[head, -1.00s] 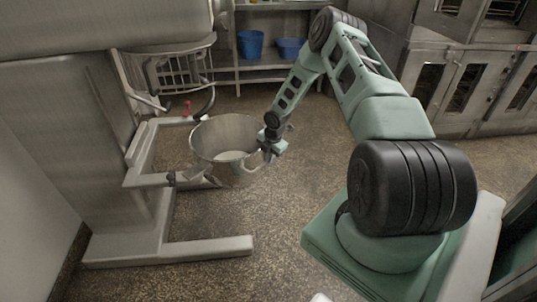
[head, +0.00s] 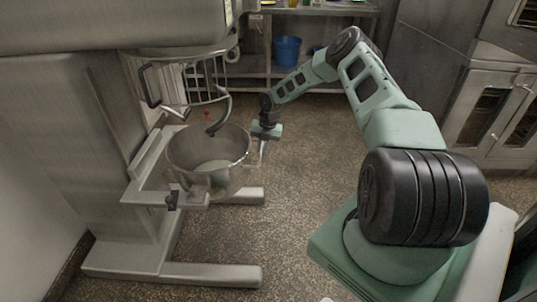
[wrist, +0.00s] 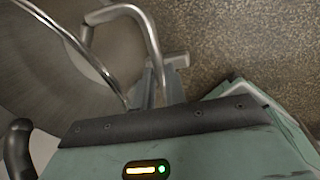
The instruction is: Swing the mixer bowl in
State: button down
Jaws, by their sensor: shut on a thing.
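The steel mixer bowl (head: 190,160) sits at the mixer's support yoke (head: 145,192), upright, under the wire guard (head: 200,82). The curved dough hook (head: 222,108) hangs down over the bowl's mouth, its lower end near the rim. My gripper (head: 263,145) is at the bowl's right side, shut on the bowl handle. In the wrist view the bent handle bar (wrist: 150,40) runs down to my gripper's fingers (wrist: 160,92), with the bowl's rim and inside (wrist: 40,70) at the left. The far side of the yoke is mostly hidden behind the bowl.
The mixer's column (head: 70,150) and floor legs (head: 190,273) stand at the left. A shelf rack with a blue bucket (head: 287,50) is behind. Steel ovens (head: 490,120) stand at the right. The floor (head: 300,220) between is clear.

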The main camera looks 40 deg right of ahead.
jog(key=shift+w+f, duration=0.1)
jog(key=shift+w, duration=0.5)
jog(key=shift+w+n, duration=0.25)
jog(key=shift+n, duration=0.05)
jog(key=shift+a+r, duration=0.1)
jog(key=shift+r, duration=0.1)
jog(key=c, duration=1.5)
grip_release()
jog(key=shift+w, duration=0.15)
jog(key=shift+o, duration=0.2)
jog(key=shift+f, duration=0.1)
jog(key=shift+s+r, duration=0.2)
jog(key=shift+r, duration=0.35)
notch_tip(320, 180, up, 16)
jog(key=s+d, duration=0.2)
jog(key=shift+d, duration=0.2)
jog(key=shift+s, duration=0.1)
